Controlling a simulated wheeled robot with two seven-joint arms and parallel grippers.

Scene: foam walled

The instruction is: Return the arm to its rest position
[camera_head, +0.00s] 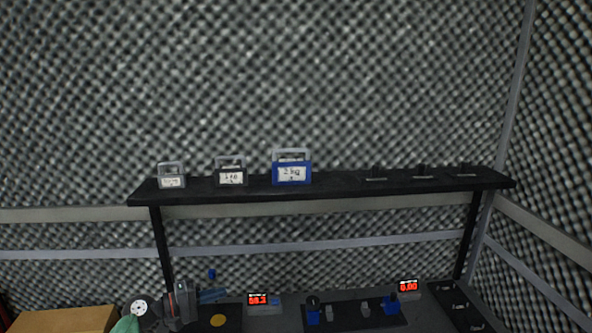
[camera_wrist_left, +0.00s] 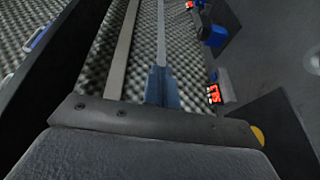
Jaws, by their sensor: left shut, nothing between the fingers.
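My left gripper (camera_head: 224,293) is low at the left of the head view, above the left end of the bench. Its blue fingers are together and hold nothing. In the left wrist view the same closed fingers (camera_wrist_left: 160,72) point up the picture toward the grey foam wall. My right gripper is in neither view.
A black shelf (camera_head: 340,188) above the bench holds three labelled weights, the largest a blue 2 kg one (camera_head: 292,174). Red displays (camera_head: 258,299) (camera_head: 408,287) stand on the bench near a black tray (camera_head: 350,320). A cardboard box (camera_head: 62,320) sits at lower left.

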